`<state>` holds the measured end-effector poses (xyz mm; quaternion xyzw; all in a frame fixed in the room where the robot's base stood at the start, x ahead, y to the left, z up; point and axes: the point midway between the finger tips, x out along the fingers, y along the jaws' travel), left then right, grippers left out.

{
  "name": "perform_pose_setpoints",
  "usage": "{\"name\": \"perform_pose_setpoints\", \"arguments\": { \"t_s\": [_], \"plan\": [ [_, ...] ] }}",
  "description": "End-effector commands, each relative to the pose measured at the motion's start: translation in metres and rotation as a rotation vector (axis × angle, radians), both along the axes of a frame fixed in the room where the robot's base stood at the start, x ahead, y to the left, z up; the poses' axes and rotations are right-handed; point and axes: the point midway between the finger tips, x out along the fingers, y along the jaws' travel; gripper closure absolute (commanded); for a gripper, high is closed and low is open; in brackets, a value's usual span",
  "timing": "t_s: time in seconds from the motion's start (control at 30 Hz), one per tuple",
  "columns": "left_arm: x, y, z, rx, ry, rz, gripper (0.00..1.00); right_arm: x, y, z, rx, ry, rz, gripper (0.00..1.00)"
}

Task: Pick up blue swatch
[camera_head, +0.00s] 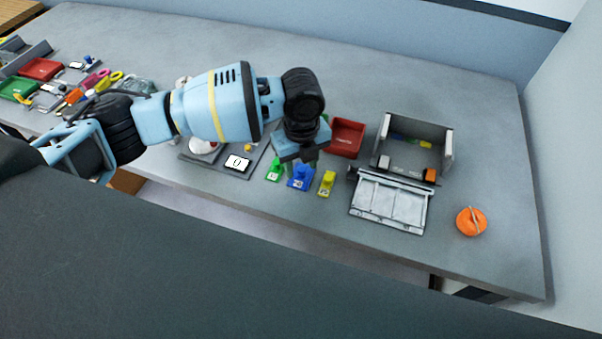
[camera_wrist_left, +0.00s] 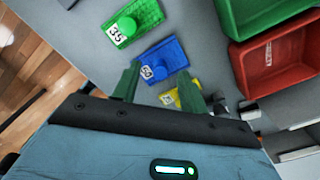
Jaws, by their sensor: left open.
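The blue swatch (camera_head: 301,179) lies on the grey table between a green swatch (camera_head: 275,170) and a yellow swatch (camera_head: 327,183). In the left wrist view the blue swatch (camera_wrist_left: 162,60) is a flat textured piece with a raised knob and a white number label, between the green one (camera_wrist_left: 133,22) and the yellow one (camera_wrist_left: 185,94). My left gripper (camera_head: 300,158) is above the blue swatch and partly covers it in the head view. Its green fingers (camera_wrist_left: 160,82) are spread apart with nothing held, one on each side of the blue swatch's near end. My right gripper is not in view.
A red bin (camera_head: 345,138) stands just behind the swatches, with a green bin (camera_wrist_left: 262,12) by it. A scale (camera_head: 238,163) is to the left. A grey bracketed fixture (camera_head: 390,203) and an orange round object (camera_head: 471,221) are to the right. The table's front edge is near.

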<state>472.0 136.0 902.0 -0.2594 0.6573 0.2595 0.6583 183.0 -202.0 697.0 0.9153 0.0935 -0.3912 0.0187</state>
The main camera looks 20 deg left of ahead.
Motion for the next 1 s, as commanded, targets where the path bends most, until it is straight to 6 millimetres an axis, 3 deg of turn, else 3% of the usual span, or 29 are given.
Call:
{"name": "perform_pose_setpoints", "arguments": {
  "t_s": [0.13, 0.37, 0.7, 1.0],
  "plan": [
    [-0.0003, -0.0001, -0.0131, 0.000, 0.001, 0.000, 0.57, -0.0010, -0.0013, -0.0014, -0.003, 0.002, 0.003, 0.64],
    [-0.0001, -0.0002, -0.0141, -0.001, 0.001, 0.000, 0.57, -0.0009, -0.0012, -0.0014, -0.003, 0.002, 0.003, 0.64],
    [-0.0001, -0.0003, -0.0138, -0.001, 0.001, 0.000, 0.99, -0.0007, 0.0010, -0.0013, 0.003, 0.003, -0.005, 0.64],
    [0.0001, -0.0003, -0.0130, -0.001, 0.001, 0.000, 1.00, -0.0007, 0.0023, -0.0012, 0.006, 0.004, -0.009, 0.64]
  ]
}}
